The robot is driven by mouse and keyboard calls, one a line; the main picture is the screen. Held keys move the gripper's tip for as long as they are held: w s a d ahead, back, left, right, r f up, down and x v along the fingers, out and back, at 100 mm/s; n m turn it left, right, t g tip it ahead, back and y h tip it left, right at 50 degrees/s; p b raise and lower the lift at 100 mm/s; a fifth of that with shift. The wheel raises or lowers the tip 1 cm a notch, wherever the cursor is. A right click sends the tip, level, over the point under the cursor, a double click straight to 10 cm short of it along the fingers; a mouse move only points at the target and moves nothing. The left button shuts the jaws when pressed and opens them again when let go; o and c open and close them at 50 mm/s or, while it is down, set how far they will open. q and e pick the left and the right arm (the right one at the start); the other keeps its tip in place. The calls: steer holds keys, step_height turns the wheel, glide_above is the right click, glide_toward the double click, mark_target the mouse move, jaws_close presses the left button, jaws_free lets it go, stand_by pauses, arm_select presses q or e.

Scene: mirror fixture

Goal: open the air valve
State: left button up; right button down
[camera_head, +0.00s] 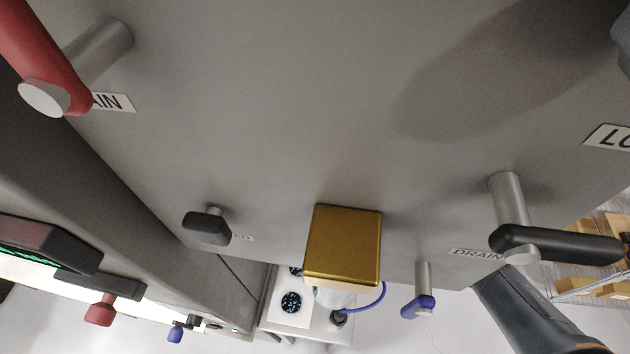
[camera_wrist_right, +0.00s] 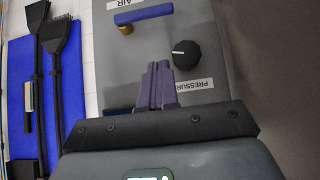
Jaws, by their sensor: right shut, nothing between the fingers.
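In the right wrist view a blue bar handle (camera_wrist_right: 144,14) on a brass-coloured stem sits on a grey panel (camera_wrist_right: 205,97), beside an upside-down label reading AIR (camera_wrist_right: 128,3). The handle lies nearly crosswise in the picture. My right gripper (camera_wrist_right: 158,66), with purple fingers, is shut and empty. Its tips appear below the handle, apart from it in the picture, and left of a black round knob (camera_wrist_right: 186,54). In the head view no AIR label is readable. My left gripper is not in view.
A PRESSURE label (camera_wrist_right: 194,84) lies below the knob. Black brushes (camera_wrist_right: 62,60) hang over a blue board at left. The head view shows a red lever (camera_head: 45,50), a black lever (camera_head: 555,243) near DRAIN, a gold box (camera_head: 343,245) and a small blue handle (camera_head: 418,306).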

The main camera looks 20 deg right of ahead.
steer(key=s+a+f+p+x, duration=0.1)
steer(key=p+x, duration=0.3)
steer(key=x, duration=0.8)
steer(key=shift+f, duration=0.8)
steer(key=shift+s+d, duration=0.1)
steer(key=shift+s, duration=0.05)
